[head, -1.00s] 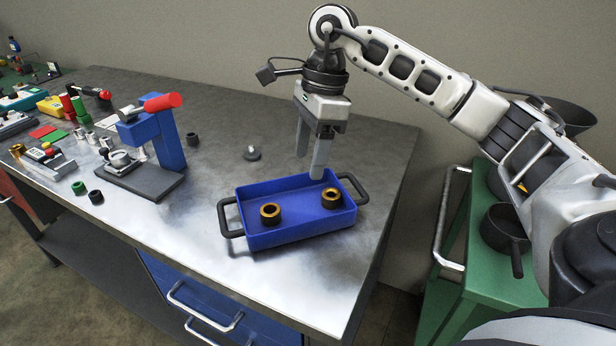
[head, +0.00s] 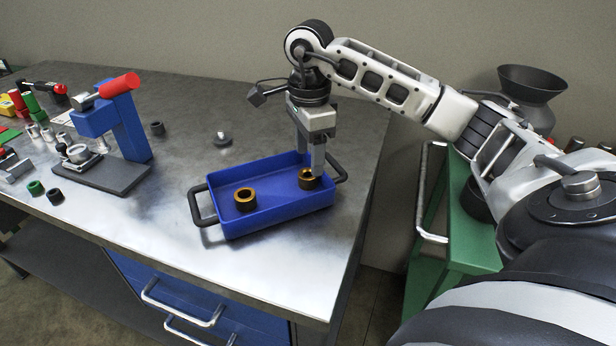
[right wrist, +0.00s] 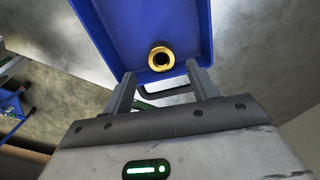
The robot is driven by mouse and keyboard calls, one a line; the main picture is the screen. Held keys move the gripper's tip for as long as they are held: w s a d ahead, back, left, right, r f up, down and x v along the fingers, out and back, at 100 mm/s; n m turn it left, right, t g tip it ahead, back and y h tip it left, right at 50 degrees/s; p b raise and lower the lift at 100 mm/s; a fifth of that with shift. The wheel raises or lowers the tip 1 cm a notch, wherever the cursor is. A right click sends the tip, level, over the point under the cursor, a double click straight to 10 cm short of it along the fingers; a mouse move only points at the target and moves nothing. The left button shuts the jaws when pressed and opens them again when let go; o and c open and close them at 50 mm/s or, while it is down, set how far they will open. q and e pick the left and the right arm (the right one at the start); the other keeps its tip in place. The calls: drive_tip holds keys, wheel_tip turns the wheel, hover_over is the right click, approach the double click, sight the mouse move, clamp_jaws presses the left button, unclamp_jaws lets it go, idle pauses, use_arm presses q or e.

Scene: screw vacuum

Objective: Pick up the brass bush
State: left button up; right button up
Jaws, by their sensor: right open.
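Two brass bushes with dark lower parts stand in a blue tray (head: 277,212) on the metal bench. The left bush (head: 245,198) stands clear of my grippers. The right bush (head: 308,183) is partly hidden behind a finger of my right gripper (head: 310,160). My right gripper is open and empty, pointing down over the tray's right part. In the right wrist view one brass bush (right wrist: 161,58) shows between the open fingers (right wrist: 160,72), near their tips. I cannot tell how deep the fingers reach around it. My left gripper is not in view.
A blue press with a red handle (head: 118,86) stands left of the tray. Several small parts lie at the bench's far left. A green cart (head: 460,225) stands right of the bench.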

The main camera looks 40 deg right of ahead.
sight(308, 169)
wheel_tip(308, 169, down, 4)
drive_tip(key=shift+w+f, duration=0.15)
drive_tip(key=c, duration=1.2)
